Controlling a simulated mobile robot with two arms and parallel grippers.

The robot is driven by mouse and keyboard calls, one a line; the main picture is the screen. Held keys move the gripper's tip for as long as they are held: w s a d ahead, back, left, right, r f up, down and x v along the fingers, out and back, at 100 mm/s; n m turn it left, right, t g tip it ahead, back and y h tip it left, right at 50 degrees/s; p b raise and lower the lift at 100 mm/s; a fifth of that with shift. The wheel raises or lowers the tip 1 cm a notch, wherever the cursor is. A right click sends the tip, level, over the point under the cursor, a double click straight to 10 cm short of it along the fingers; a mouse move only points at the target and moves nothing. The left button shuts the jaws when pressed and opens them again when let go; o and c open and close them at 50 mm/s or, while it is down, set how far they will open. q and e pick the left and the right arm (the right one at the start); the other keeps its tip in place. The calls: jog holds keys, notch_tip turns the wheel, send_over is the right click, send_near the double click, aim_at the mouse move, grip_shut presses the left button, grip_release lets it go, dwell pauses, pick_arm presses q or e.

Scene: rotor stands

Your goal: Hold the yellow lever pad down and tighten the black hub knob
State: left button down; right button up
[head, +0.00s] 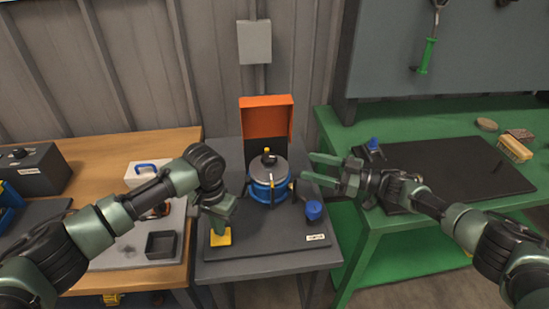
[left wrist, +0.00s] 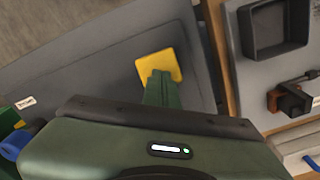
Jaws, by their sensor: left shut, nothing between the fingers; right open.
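The yellow lever pad (head: 221,239) is at the front left of the grey stand; it also shows in the left wrist view (left wrist: 160,62). My left gripper (head: 216,231) is shut and empty, pointing down with its tips over the pad. I cannot tell whether they press on it. The black hub knob (head: 268,157), with a yellow mark, sits on top of the grey and blue rotor (head: 270,180). My right gripper (head: 313,168) is open and empty, to the right of the rotor, its fingers pointing left towards it.
A blue knob (head: 314,209) stands at the right of the stand. An orange panel (head: 266,118) rises behind the rotor. A wooden bench with a black tray (head: 161,245) is at left. A green bench (head: 330,240) with a black mat is at right.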

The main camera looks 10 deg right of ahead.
aim_at(274, 158)
jog(key=x, duration=1.2)
jog(key=shift+s+a, duration=0.15)
jog(key=shift+s, duration=0.05)
jog(key=shift+f, duration=0.1)
grip_shut()
